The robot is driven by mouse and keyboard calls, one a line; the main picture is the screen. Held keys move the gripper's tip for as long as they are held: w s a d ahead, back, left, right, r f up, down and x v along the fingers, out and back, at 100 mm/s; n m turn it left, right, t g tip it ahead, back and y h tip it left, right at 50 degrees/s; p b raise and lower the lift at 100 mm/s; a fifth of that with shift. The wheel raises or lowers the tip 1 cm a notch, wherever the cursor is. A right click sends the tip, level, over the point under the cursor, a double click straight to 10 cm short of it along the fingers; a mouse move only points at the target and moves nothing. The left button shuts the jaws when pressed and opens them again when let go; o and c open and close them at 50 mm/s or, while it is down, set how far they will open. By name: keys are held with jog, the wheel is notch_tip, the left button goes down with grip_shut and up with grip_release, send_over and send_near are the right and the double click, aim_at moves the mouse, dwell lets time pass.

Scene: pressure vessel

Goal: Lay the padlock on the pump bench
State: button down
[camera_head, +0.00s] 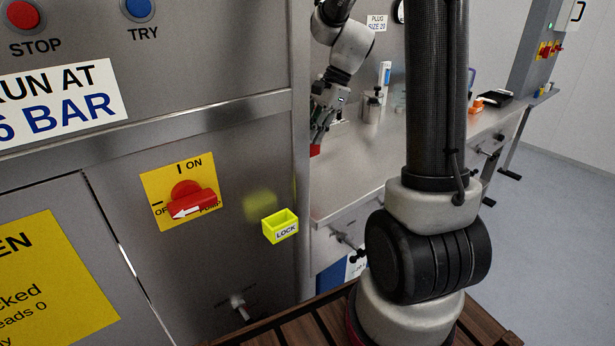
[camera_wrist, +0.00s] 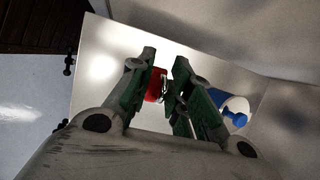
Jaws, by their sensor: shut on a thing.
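My gripper (camera_head: 323,128) reaches over the steel pump bench (camera_head: 352,178), close to the panel's edge in the head view. It is shut on the red padlock (camera_head: 315,150), which hangs just below the fingertips. In the wrist view the red padlock (camera_wrist: 155,86) shows between the green-lined fingers of my gripper (camera_wrist: 164,92), with the pale bench top (camera_wrist: 103,50) behind it. The fingers hide part of the padlock. I cannot tell whether the padlock touches the bench.
A white object with a blue part (camera_wrist: 234,116) lies close to the fingers. A metal canister (camera_head: 372,110) and an orange item (camera_head: 477,104) stand farther along the bench. The yellow LOCK box (camera_head: 281,227) is on the panel beside the red switch (camera_head: 188,200). The bench's front area looks clear.

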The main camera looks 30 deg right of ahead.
notch_tip(320, 180, down, 10)
jog(key=shift+s+r, duration=0.1)
jog(key=shift+s, duration=0.05)
dwell(0.4)
jog(key=c, duration=1.3)
grip_release()
jog(key=v, duration=1.2)
jog(key=shift+s+a+r+n+t+h, duration=0.7)
jog(key=shift+s+r+n, duration=0.55)
jog(key=shift+s+n, duration=1.9)
jog(key=shift+s+a+r+n+t+h, duration=0.5)
jog(key=shift+s+r+n+h, duration=1.05)
jog(key=shift+s, duration=2.65)
jog(key=shift+s+a+r+n+t+h, duration=0.15)
jog(key=shift+s+a+r+n+t, duration=0.5)
jog(key=shift+s+n, duration=2.7)
